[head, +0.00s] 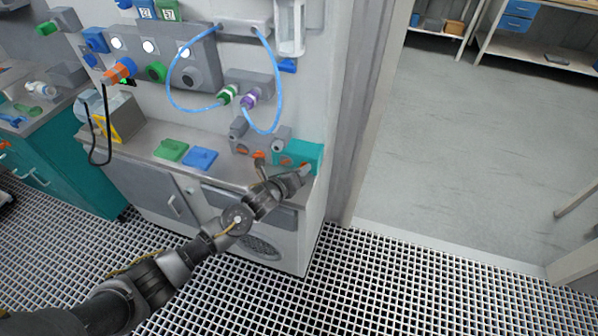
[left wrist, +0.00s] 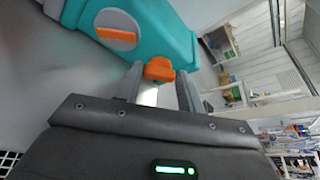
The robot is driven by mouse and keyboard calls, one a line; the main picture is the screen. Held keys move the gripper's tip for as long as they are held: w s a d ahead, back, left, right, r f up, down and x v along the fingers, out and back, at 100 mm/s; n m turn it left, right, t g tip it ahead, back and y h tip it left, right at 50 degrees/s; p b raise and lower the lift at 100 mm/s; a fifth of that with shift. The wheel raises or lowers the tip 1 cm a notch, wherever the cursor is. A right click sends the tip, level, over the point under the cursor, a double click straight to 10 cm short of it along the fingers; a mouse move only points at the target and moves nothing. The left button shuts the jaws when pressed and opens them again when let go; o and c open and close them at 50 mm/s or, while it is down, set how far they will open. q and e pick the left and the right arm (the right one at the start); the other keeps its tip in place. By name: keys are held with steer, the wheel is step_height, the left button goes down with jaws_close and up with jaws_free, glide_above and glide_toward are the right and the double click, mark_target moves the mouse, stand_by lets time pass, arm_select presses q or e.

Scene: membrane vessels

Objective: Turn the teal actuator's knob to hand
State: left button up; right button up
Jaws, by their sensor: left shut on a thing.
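The teal actuator (head: 311,152) is a box at the right end of the bench, by the wall's corner. My left gripper (head: 301,172) reaches the actuator's front from below. In the left wrist view its two fingers (left wrist: 160,80) stand on either side of the knob, shut on it. The head view hides the knob behind the gripper. My right gripper is in neither view.
A grey valve block (head: 258,138) stands just left of the actuator. A green block (head: 171,150) and a blue block (head: 201,158) lie on the bench (head: 140,142). Blue hoses (head: 169,75) loop above. The floor to the right, past the doorway, is clear.

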arm_select(q)
steer(key=o, duration=1)
steer(key=shift+s, duration=0.1)
steer(key=b+v, duration=0.1)
steer(key=v, duration=0.9)
steer(key=shift+s+a, duration=0.2)
steer(key=shift+s, duration=0.1)
steer(key=shift+r, duration=0.1)
